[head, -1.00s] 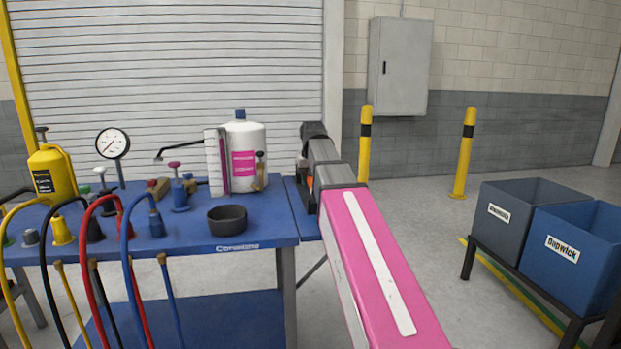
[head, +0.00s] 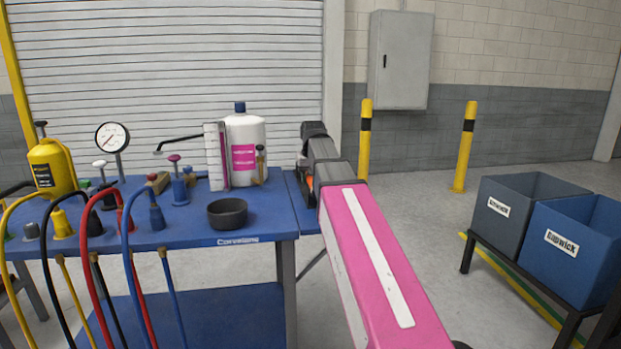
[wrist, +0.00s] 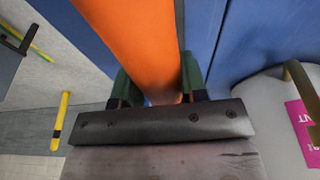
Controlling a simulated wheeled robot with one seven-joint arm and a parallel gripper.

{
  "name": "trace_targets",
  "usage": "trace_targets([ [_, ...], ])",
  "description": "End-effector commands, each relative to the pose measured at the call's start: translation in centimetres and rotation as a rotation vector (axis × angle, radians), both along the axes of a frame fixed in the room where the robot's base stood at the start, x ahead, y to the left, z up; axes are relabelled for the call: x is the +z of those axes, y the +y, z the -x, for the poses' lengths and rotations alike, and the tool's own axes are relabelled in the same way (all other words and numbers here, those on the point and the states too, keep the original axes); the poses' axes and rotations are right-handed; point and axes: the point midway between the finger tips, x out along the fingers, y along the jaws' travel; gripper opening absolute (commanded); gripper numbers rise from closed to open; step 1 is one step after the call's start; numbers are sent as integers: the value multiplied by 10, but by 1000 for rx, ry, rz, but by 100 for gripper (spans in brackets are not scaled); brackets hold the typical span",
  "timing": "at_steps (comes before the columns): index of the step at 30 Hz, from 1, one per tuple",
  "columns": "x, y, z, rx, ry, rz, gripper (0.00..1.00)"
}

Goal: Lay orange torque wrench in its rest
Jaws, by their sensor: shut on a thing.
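The orange torque wrench (wrist: 140,40) fills the upper middle of the wrist view as a thick orange bar. My gripper (wrist: 156,84) is shut on it, with a dark green finger on each side. In the head view, only a sliver of orange (head: 310,182) shows beside my wrist, at the right end of the blue bench. My arm hides most of the wrench and my gripper there. I cannot make out the wrench's rest in either view.
The blue bench (head: 180,240) holds a white jug (head: 244,135), a black bowl (head: 227,213), a pressure gauge (head: 112,138), a yellow bottle (head: 50,168) and several hoses. Grey (head: 500,225) and blue (head: 565,265) bins stand at right.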

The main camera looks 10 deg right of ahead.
Motion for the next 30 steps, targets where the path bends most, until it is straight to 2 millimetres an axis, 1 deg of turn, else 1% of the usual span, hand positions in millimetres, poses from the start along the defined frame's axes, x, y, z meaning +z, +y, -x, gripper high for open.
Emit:
trace_targets([
  [9, -6, 0, 0, 0, -1, 0, 0],
  [17, -7, 0, 0, 0, -2, 0, 0],
  [18, -7, 0, 0, 0, -2, 0, 49],
  [20, -7, 0, 0, 0, -2, 0, 68],
  [27, -7, 0, 0, 0, 0, 0, 69],
  [30, -4, 0, 0, 0, 0, 0, 69],
])
